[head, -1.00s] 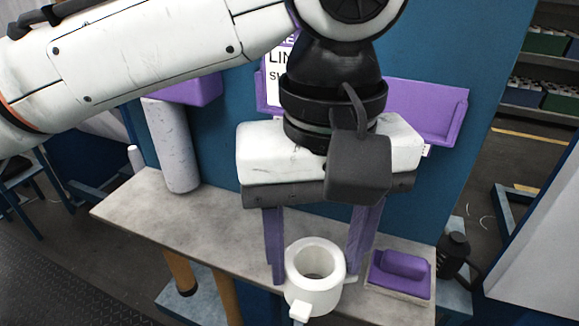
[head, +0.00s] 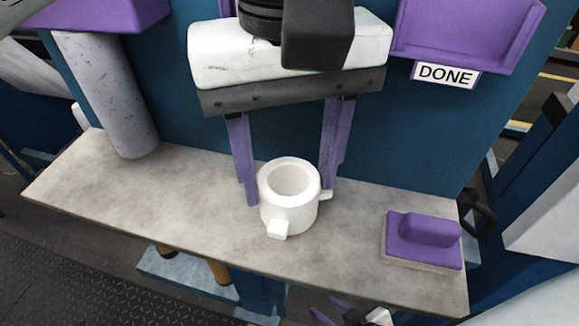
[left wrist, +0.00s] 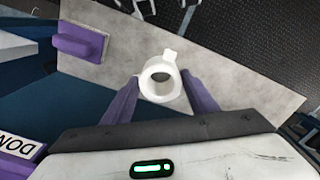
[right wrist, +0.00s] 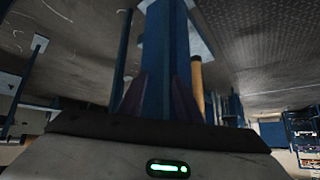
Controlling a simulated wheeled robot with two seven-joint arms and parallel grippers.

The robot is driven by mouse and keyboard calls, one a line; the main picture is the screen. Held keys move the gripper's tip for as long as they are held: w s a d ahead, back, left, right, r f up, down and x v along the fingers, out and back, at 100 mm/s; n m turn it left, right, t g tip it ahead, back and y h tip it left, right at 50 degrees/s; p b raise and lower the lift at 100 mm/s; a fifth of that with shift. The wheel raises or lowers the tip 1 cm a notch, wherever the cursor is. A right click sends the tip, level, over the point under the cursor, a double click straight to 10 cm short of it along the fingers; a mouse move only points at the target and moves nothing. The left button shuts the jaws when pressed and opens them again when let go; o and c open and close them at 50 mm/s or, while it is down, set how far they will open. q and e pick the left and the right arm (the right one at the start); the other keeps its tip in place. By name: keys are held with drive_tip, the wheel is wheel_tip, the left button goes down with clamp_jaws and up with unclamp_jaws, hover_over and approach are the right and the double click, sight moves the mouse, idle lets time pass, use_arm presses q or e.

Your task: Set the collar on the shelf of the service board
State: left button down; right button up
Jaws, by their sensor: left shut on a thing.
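The collar (head: 290,200) is a white ring with side tabs and an open bore facing up. My left gripper (head: 288,190) is shut on it, one purple finger on each side. In the left wrist view the collar (left wrist: 162,85) sits between the fingertips. It is upright over the middle of the grey shelf (head: 185,205) of the blue service board (head: 400,130); whether its underside touches the shelf I cannot tell. My right gripper (head: 335,310) is low at the bottom edge, in front of the shelf, fingers apart and empty.
A purple-handled block (head: 425,238) stands at the shelf's right end. A grey cylinder (head: 108,95) stands at the left. Purple trays hang above, one over a DONE label (head: 445,75). The shelf is clear between collar and block.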

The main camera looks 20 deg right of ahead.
use_arm(q)
drive_tip(key=shift+f, duration=0.2)
use_arm(e)
drive_tip(key=shift+w+a+r+t, duration=0.35)
drive_tip(key=shift+w+r, duration=0.15)
drive_tip(key=shift+w, duration=0.1)
use_arm(q)
drive_tip(key=shift+f, duration=0.45)
use_arm(e)
drive_tip(key=shift+s+f, duration=0.1)
drive_tip(key=shift+f, duration=0.2)
use_arm(q)
drive_tip(key=c, duration=0.6)
unclamp_jaws()
drive_tip(key=shift+c, duration=0.2)
use_arm(e)
drive_tip(key=shift+s+d+f, duration=0.1)
use_arm(q)
wheel_tip(320, 180, up, 10)
drive_tip(key=shift+r+p, duration=0.15)
drive_tip(key=shift+p, duration=0.3)
use_arm(e)
drive_tip(key=shift+s+d+r, duration=0.15)
drive_tip(key=shift+s+r, duration=0.05)
drive_tip(key=shift+r, duration=0.1)
